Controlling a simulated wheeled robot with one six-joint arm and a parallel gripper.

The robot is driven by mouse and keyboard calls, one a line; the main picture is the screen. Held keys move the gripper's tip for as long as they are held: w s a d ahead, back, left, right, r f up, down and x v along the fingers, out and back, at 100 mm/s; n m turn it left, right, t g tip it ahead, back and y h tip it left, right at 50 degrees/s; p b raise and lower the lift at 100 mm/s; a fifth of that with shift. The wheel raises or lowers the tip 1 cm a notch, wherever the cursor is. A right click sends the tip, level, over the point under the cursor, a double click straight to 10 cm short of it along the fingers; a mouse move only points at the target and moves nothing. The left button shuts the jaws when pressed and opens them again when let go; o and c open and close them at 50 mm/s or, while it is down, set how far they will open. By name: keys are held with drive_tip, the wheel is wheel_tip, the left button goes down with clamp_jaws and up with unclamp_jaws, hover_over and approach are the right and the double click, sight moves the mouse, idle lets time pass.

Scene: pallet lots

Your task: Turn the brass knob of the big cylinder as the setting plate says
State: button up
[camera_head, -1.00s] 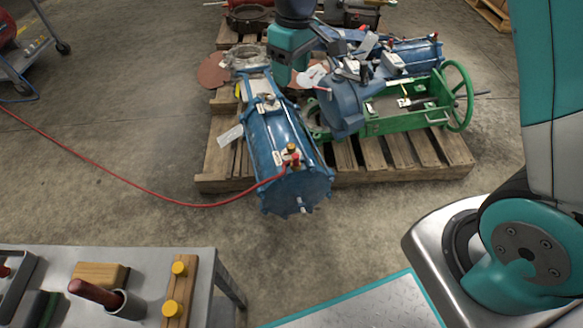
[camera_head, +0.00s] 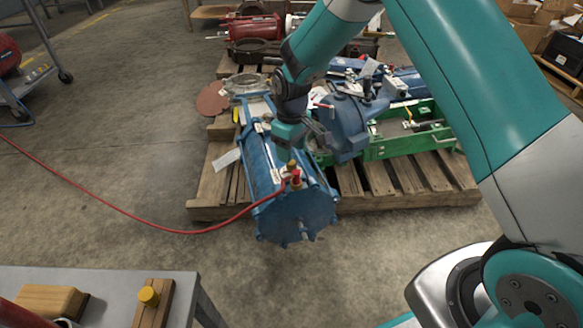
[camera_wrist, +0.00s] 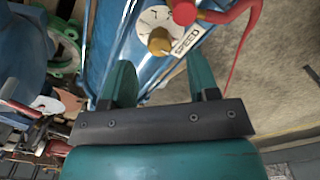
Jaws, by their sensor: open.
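The big blue cylinder (camera_head: 258,158) lies on the pallet, its round end toward me. Its brass knob (camera_head: 291,165) is near that end, beside a red fitting. In the wrist view the brass knob (camera_wrist: 160,42) sits on a white round dial (camera_wrist: 154,28) with dark marks, beside a label reading SPEED (camera_wrist: 188,39). My gripper (camera_wrist: 161,72) is open, its two teal fingers apart and nothing between them; the knob appears just beyond the fingertips. In the head view my gripper (camera_head: 303,133) is just above and behind the knob. I cannot make out a readable setting plate.
A red hose (camera_head: 170,229) runs from the red fitting (camera_wrist: 184,12) across the floor. A blue valve body (camera_head: 342,122) and green frame (camera_head: 395,146) stand close on the right of the pallet (camera_head: 400,185). A grey bench (camera_head: 110,285) is at lower left.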

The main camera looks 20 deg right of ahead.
sight(291, 167)
wheel_tip(291, 167, down, 5)
drive_tip(key=shift+r+b, duration=0.2)
drive_tip(key=shift+b, duration=0.5)
drive_tip(key=shift+c, duration=0.3)
drive_tip(key=c, duration=0.9)
